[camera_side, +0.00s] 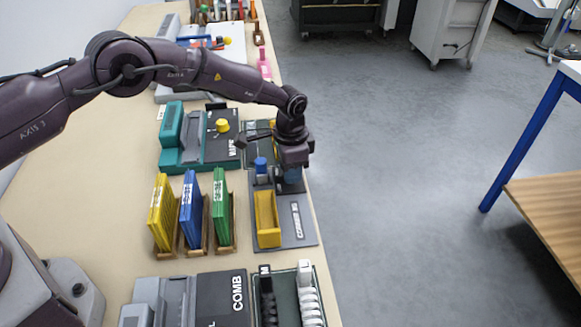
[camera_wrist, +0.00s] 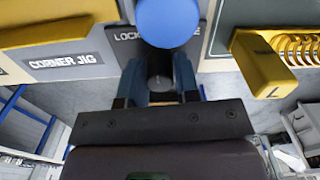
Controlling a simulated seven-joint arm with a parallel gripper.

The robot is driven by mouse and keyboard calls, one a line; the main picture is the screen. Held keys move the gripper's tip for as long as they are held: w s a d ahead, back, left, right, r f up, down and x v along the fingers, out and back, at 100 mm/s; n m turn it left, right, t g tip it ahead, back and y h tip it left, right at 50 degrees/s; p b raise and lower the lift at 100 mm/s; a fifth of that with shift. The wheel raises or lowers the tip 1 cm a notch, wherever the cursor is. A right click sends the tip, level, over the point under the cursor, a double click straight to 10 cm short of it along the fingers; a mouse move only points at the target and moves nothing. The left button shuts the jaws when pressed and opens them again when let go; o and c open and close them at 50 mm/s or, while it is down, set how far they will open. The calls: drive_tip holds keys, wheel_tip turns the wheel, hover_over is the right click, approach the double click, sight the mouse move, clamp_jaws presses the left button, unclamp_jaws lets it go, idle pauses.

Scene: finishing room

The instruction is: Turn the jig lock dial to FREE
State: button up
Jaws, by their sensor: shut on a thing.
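The corner jig is a grey plate (camera_side: 282,242) at the table's right edge in the side view. Its label plate (camera_wrist: 66,62) is at the left in the wrist view. A second label, starting "LOCK" (camera_wrist: 127,36), is partly hidden behind a round blue knob (camera_wrist: 168,20). The knob also shows in the side view (camera_side: 261,165). My gripper (camera_wrist: 160,85) points down at the jig beside this label. It is shut on a dark grey piece (camera_wrist: 160,80), apparently the lock dial, mostly hidden between the fingers. I cannot read its pointer or any FREE mark.
A yellow trough (camera_side: 267,219) sits on the jig nearer the camera. A yellow handle marked L (camera_wrist: 268,68) and a yellow spring (camera_wrist: 295,48) are on the wrist view's right. Yellow, blue and green panels (camera_side: 190,210) stand in racks to the left. Floor (camera_side: 400,200) lies beyond the edge.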

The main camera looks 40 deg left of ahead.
drive_tip(key=m, duration=0.5)
drive_tip(key=shift+m, duration=2.5)
drive_tip(key=o, duration=0.9)
drive_tip(key=shift+r, duration=0.1)
wheel_tip(320, 180, up, 13)
drive_tip(key=shift+f, duration=0.1)
